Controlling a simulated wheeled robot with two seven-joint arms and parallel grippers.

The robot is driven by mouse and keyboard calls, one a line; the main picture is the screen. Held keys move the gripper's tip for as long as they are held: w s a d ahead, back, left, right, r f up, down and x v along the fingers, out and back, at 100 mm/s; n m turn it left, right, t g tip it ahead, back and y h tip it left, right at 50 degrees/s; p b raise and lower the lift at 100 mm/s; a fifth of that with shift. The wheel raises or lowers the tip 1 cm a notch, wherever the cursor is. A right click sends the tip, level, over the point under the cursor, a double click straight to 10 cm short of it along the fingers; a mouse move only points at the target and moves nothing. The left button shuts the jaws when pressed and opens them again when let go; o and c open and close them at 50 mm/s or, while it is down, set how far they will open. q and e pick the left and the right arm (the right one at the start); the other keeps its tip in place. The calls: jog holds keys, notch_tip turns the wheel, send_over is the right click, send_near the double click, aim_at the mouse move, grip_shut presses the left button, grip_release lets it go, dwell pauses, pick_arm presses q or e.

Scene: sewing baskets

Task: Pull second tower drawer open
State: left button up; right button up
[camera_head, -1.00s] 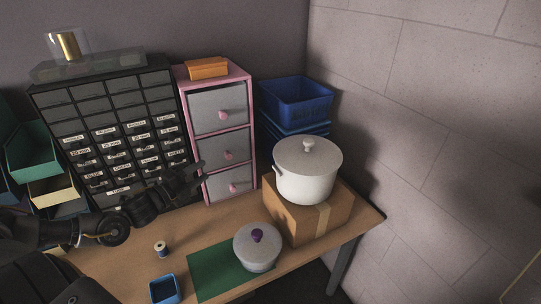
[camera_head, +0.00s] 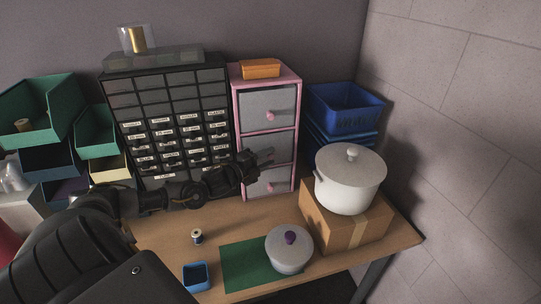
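A pink tower (camera_head: 235,135) with three grey drawers stands against the back wall. Its top drawer (camera_head: 258,112) looks closed and has a pink knob. The second drawer (camera_head: 286,147) is partly hidden behind my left gripper, and I cannot see its knob. The bottom drawer (camera_head: 270,186) looks closed, with a pink knob. My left gripper (camera_head: 266,160) reaches in from the left, its fingertips in front of the second drawer. Whether it touches the drawer or is open or shut is too small and dark to tell. My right gripper is out of view.
A black labelled drawer cabinet (camera_head: 165,95) stands left of the tower. Blue bins (camera_head: 345,112) and a white pot (camera_head: 350,185) on a cardboard box (camera_head: 335,228) stand to its right. A thread spool (camera_head: 197,237), blue tray (camera_head: 197,285) and lidded grey pot (camera_head: 288,258) occupy the table front.

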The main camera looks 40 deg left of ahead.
pick_arm(q)
jog(key=shift+x, duration=0.85)
grip_shut()
